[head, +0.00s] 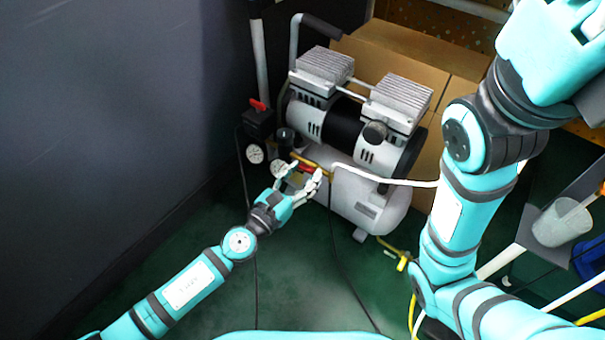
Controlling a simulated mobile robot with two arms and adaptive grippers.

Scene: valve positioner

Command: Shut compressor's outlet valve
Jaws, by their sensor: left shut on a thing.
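The compressor (350,130) stands on the green floor, with two finned heads on top and a white tank below. Its outlet valve has a small red handle (306,168) on a brass fitting at the tank's front left, beside the gauges. My left gripper (304,178) reaches up from the lower left, and its fingers are closed at the red handle, hiding part of it. The exact handle angle is hard to tell. My right arm rises along the right side, and its fingers do not show.
A pressure switch with a red knob (258,105) and gauges (255,154) sit left of the tank. A white hose (390,182) runs right from the valve. Cardboard boxes (400,55) stand behind, a dark wall (110,110) at left. Black cables cross the floor.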

